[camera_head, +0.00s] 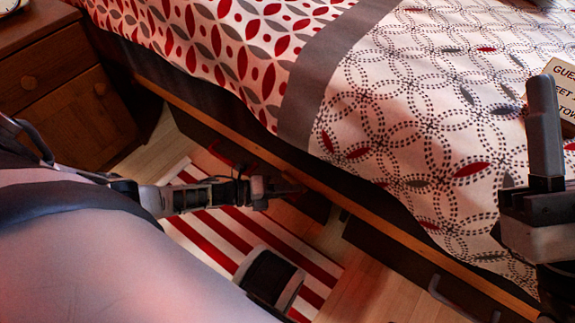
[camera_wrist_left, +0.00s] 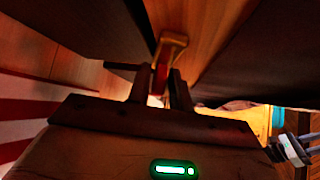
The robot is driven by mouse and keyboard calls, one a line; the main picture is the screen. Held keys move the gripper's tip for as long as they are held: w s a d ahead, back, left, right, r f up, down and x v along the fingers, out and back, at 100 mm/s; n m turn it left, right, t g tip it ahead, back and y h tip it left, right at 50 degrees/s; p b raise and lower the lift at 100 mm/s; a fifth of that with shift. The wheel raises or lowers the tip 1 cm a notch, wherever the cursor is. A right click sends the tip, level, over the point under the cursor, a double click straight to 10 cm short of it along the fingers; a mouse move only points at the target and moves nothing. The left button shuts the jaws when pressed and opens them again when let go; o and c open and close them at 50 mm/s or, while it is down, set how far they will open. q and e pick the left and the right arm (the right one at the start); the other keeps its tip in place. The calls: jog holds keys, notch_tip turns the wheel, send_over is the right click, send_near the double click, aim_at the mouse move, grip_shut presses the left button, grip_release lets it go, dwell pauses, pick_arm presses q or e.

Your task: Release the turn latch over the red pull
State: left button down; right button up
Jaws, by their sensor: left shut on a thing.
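My left gripper (camera_head: 290,190) reaches in from the left, low beside the dark front under the bed. A thin red outline, seemingly the red pull (camera_head: 230,152), shows just behind its arm on that front. In the left wrist view the two dark fingers (camera_wrist_left: 160,92) close around a small brass-coloured piece with a red part below, seemingly the turn latch (camera_wrist_left: 172,40). Its exact turn is hard to tell. In the head view the fingertips' contact is too dark to see. My right gripper (camera_head: 545,130) stands at the right edge, above the bed, partly cut off.
The bed (camera_head: 400,130) with patterned covers fills the top right. Another under-bed drawer with a grey handle (camera_head: 450,298) is at lower right. A wooden nightstand (camera_head: 60,100) stands at left. A striped rug (camera_head: 225,235) lies on the floor. A lettered card (camera_head: 565,88) is on the bed.

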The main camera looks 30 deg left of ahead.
pick_arm(q)
jog(key=shift+r+n+t+h, duration=0.2)
jog(key=shift+n+t+h, duration=0.2)
jog(key=shift+n+h, duration=0.25)
jog(key=c, duration=1.4)
grip_release()
jog(key=shift+c, duration=0.2)
jog(key=v, duration=1.6)
